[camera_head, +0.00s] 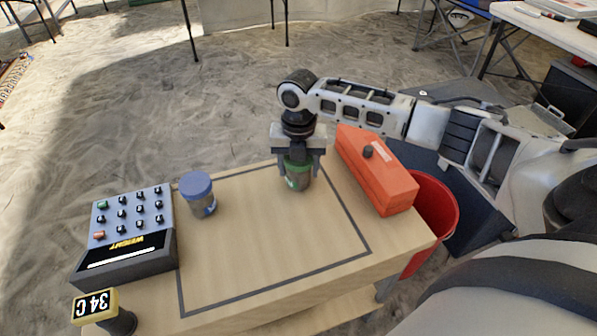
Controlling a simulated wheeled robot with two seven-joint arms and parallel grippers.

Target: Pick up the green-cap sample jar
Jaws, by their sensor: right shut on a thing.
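The green-cap sample jar (298,181) stands near the back edge of the wooden table, inside the dark outlined rectangle. My right gripper (298,168) comes down from above and is shut on the jar, with a finger on each side of its green cap. The gripper hides the top of the cap. I cannot tell whether the jar's base touches the table. My left gripper is not in view.
A blue-cap jar (198,195) stands to the left. A button panel device (125,235) and a "34 C" display (96,305) are at the table's left. An orange box (378,172) lies at right, with a red bucket (433,215) beside the table. The table's front middle (270,255) is clear.

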